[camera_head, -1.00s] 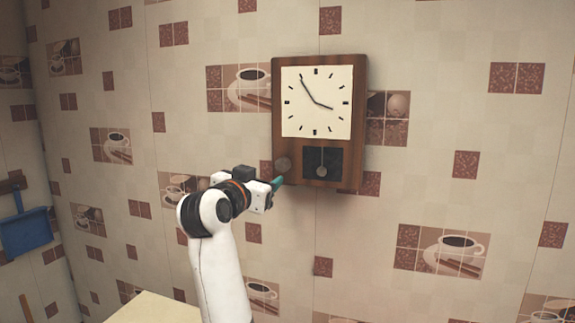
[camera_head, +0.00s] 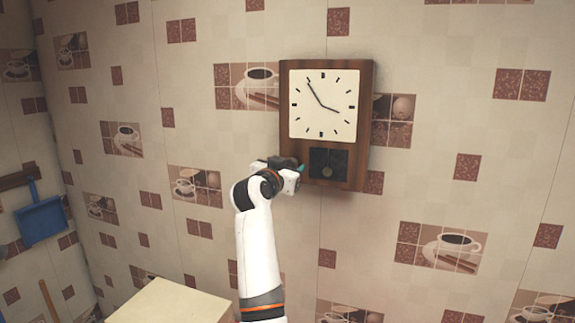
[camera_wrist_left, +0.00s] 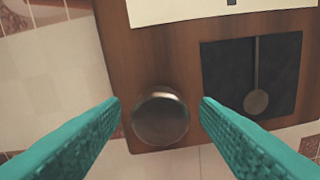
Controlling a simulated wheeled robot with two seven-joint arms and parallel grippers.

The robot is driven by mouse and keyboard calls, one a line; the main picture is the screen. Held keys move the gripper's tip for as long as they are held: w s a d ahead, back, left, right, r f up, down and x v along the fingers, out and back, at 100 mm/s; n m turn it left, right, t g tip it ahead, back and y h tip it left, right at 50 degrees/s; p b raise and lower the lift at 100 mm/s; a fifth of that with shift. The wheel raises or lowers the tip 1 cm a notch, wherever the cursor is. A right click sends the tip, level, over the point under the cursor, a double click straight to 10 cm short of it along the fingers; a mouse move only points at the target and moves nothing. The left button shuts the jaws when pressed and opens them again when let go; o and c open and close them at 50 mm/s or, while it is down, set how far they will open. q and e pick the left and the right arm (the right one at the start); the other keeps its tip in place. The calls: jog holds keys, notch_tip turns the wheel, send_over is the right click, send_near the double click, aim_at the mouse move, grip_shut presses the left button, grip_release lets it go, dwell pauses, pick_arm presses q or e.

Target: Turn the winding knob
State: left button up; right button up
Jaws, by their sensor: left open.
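The wooden wall clock (camera_head: 365,128) hangs on the tiled wall, with a white square face and a dark pendulum window below it. In the left wrist view, the round metal winding knob (camera_wrist_left: 160,117) sits on the lower left of the clock's wooden front (camera_wrist_left: 160,62). My left gripper (camera_head: 296,169) is at the clock's lower left and hides the knob in the head view. In the left wrist view, its two teal fingers (camera_wrist_left: 160,108) are open, one on each side of the knob, with gaps showing. My right gripper is not in view.
The pendulum window (camera_wrist_left: 252,75) is just right of the knob, near the right finger. A pale box-like surface (camera_head: 170,302) stands low at the left. A blue dustpan (camera_head: 41,220) hangs on the left wall. The wall right of the clock is clear.

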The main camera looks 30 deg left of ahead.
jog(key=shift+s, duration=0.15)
pick_arm(q)
jog(key=shift+c, duration=1.1)
jog(key=c, duration=0.8)
jog(key=shift+f, duration=0.1)
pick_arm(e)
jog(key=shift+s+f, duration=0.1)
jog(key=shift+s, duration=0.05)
pick_arm(q)
jog(key=shift+w+f+m, duration=0.1)
jog(key=shift+m, duration=8.6)
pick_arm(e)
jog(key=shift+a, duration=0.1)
